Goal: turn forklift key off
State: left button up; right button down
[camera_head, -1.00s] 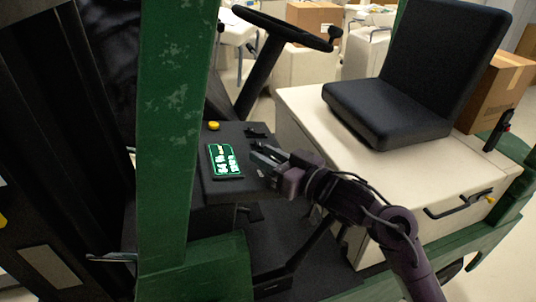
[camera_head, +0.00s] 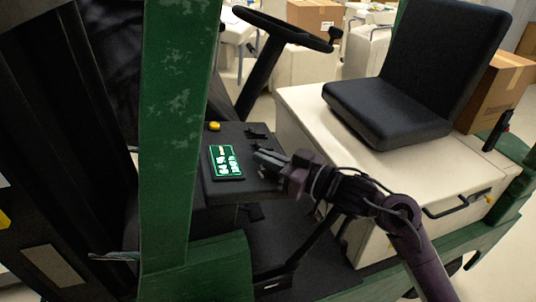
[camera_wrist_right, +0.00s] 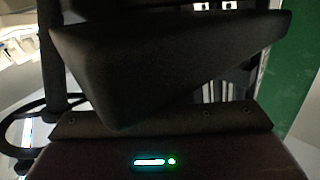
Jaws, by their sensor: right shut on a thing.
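The forklift's dark control panel (camera_head: 234,190) sits left of centre in the head view, with a lit green-and-white display (camera_head: 225,161) and a yellow button (camera_head: 214,126) on it. My right gripper (camera_head: 262,158) is over the panel's right side, just right of the display. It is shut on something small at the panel. The key is not distinguishable there; the fingers cover that spot. In the right wrist view, the dark underside of the panel (camera_wrist_right: 150,65) fills the upper middle, and the fingertips do not show clearly. My left gripper is not in view.
A green post (camera_head: 167,120) stands left of the panel. The steering wheel (camera_head: 283,28) is behind it. The black seat (camera_head: 385,112) on its cream base (camera_head: 310,125) is to the right. A small black lever (camera_head: 256,133) rises just behind my gripper.

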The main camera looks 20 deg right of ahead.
jog(key=shift+n+g+y, duration=0.8)
jog(key=shift+n+y, duration=0.1)
jog(key=shift+n, duration=0.2)
jog(key=n+g+y, duration=0.1)
jog(key=g, duration=0.1)
jog(key=n+g+y+b, duration=0.1)
jog(key=n, duration=0.1)
jog(key=shift+s+a+g+y, duration=0.1)
jog(key=shift+s+g+y, duration=0.1)
jog(key=shift+g+y, duration=0.15)
jog(key=n+g+b, duration=0.1)
jog(key=g, duration=0.1)
jog(key=n+g+y+b, duration=0.1)
jog(key=n+g+b, duration=0.1)
jog(key=n+g+y+b, duration=0.1)
jog(key=g, duration=0.1)
jog(key=shift+s+a+f+n+b, duration=0.1)
jog(key=shift+s+a+n+b, duration=0.05)
jog(key=shift+s+n+b, duration=0.2)
jog(key=shift+s+n+g+b, duration=0.2)
jog(key=shift+n+g+b, duration=1)
jog(key=shift+g, duration=0.25)
jog(key=shift+r, duration=0.2)
jog(key=c, duration=1.6)
grip_release()
jog(key=shift+o, duration=0.2)
